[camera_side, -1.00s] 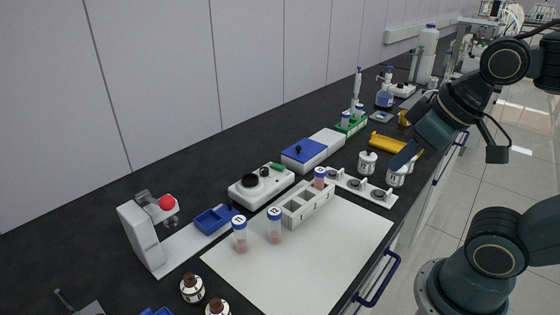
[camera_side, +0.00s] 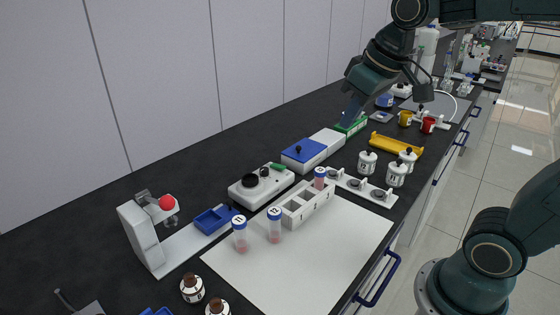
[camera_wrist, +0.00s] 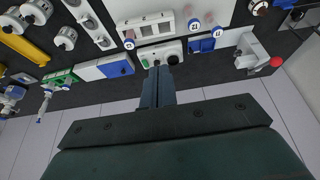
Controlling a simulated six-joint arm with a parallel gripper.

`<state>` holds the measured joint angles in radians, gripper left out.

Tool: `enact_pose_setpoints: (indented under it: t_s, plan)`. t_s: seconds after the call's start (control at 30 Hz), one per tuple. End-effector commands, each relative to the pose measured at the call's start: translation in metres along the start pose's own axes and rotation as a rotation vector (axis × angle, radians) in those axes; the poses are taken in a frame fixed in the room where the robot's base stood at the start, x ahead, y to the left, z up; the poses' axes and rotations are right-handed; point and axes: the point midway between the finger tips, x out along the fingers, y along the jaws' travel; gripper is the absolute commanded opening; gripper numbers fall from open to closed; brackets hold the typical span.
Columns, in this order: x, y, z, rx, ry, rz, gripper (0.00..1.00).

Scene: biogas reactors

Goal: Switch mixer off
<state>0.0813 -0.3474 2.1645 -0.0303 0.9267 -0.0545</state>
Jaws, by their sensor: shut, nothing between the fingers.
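The mixer (camera_side: 262,186) is a low white unit with a round black top and a small black knob, standing on the dark bench left of the picture's middle. A green switch (camera_side: 278,167) sits at its right back corner. In the wrist view the mixer (camera_wrist: 168,50) lies just beyond my fingertips, and the green switch (camera_wrist: 145,63) shows beside them. Whether the switch is on or off cannot be told. My gripper (camera_side: 350,112) is shut and empty, pointing down above the bench, to the right of and apart from the mixer in the side view. The fingers (camera_wrist: 158,70) show together in the wrist view.
A blue-and-white box (camera_side: 304,154) stands right of the mixer. A white tube rack (camera_side: 305,205) and capped tubes (camera_side: 274,226) stand in front on a white mat (camera_side: 320,262). A green rack (camera_side: 352,126) with a pipette is near my gripper. The wall runs behind.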

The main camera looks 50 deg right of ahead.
Motion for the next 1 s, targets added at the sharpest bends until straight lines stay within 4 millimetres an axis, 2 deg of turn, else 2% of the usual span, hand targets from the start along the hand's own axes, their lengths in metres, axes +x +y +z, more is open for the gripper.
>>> enact_pose_setpoints:
  t_s: [0.2, 0.57, 1.0]
  plan:
    - [0.016, 0.011, -0.037, 0.001, -0.032, 0.002, 0.0]
    - [0.051, 0.032, -0.091, 0.0, -0.081, 0.001, 0.0]
    - [0.113, 0.064, -0.145, 0.002, -0.138, -0.004, 0.0]
